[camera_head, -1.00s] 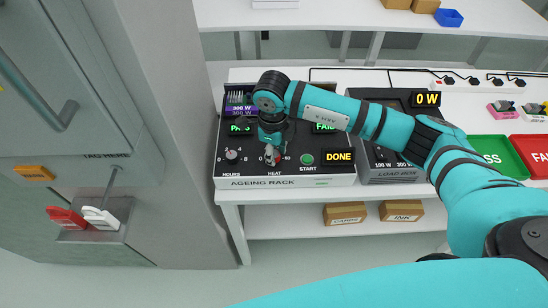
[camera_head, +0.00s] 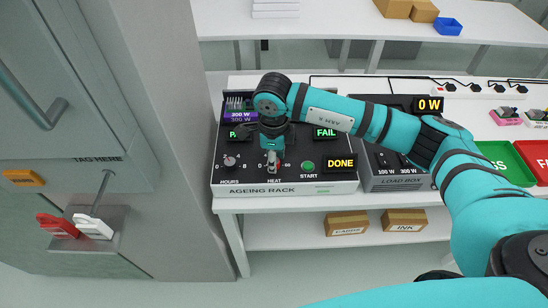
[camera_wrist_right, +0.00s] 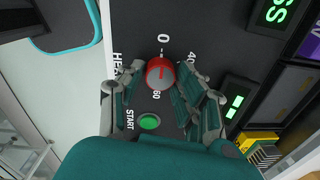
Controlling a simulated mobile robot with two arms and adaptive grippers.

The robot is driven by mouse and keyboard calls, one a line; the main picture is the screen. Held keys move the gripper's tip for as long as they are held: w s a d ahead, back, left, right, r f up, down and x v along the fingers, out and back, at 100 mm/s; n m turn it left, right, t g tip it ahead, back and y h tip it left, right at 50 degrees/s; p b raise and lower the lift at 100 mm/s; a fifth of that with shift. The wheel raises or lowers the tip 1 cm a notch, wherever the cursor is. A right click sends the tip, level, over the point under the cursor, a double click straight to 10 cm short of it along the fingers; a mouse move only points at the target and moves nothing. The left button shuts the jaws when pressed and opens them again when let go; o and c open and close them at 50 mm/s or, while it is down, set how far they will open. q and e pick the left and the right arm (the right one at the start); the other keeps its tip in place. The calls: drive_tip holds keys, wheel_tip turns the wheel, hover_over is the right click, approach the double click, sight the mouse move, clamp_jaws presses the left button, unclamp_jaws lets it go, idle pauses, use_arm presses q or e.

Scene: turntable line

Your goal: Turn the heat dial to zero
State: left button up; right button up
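The ageing rack (camera_head: 340,187) stands on the white bench, its sloping panel facing me. Its red heat dial (camera_wrist_right: 160,72) shows in the right wrist view, with the marks 0, 40 and 60 around it; I cannot clearly read where its pointer stands. My right gripper (camera_head: 272,160) is low over the HEAT position and hides most of the dial in the head view. In the wrist view its fingers (camera_wrist_right: 161,70) stand on either side of the dial, apart, with small gaps visible. My left gripper is in neither view.
The hours knob (camera_head: 230,161) and green start button (camera_head: 308,166) flank the dial. The load box (camera_head: 385,183) stands to the right, beneath my arm. Green (camera_head: 505,160) and red (camera_head: 538,152) trays lie farther right. A grey cabinet (camera_head: 190,120) stands at the left.

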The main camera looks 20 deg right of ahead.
drive_tip(key=o, duration=0.3)
drive_tip(key=r, duration=1.2)
drive_tip(key=shift+s+a, duration=0.15)
drive_tip(key=shift+s, duration=0.15)
drive_tip(key=shift+s+f, duration=0.1)
